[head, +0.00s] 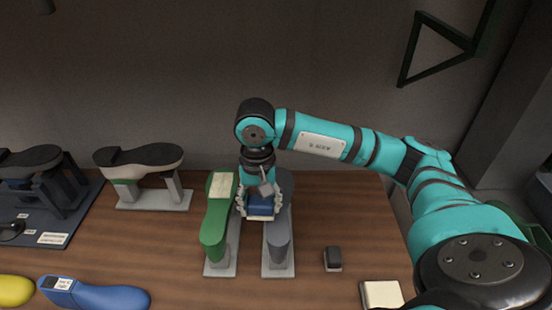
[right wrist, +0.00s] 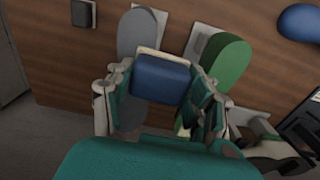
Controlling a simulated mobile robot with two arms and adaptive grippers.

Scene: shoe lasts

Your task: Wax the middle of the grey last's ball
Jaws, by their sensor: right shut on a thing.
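The grey last (head: 280,242) stands on a pale base on the table. It also shows in the right wrist view (right wrist: 138,38). My right gripper (head: 260,206) is shut on a blue block with a cream pad (head: 261,208), which also shows in the right wrist view (right wrist: 162,80). In the head view the block overlaps the grey last's left side, toward the green last. In the wrist view it covers part of the grey last. I cannot tell whether the pad touches the last. My left gripper is out of view.
A green last (head: 216,226) with a cream patch stands close on the left. A small dark block (head: 333,258) and a cream-topped pad (head: 382,294) lie to the right. A dark-soled last (head: 140,158), a blue last (head: 110,297) and a yellow one (head: 14,290) are left.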

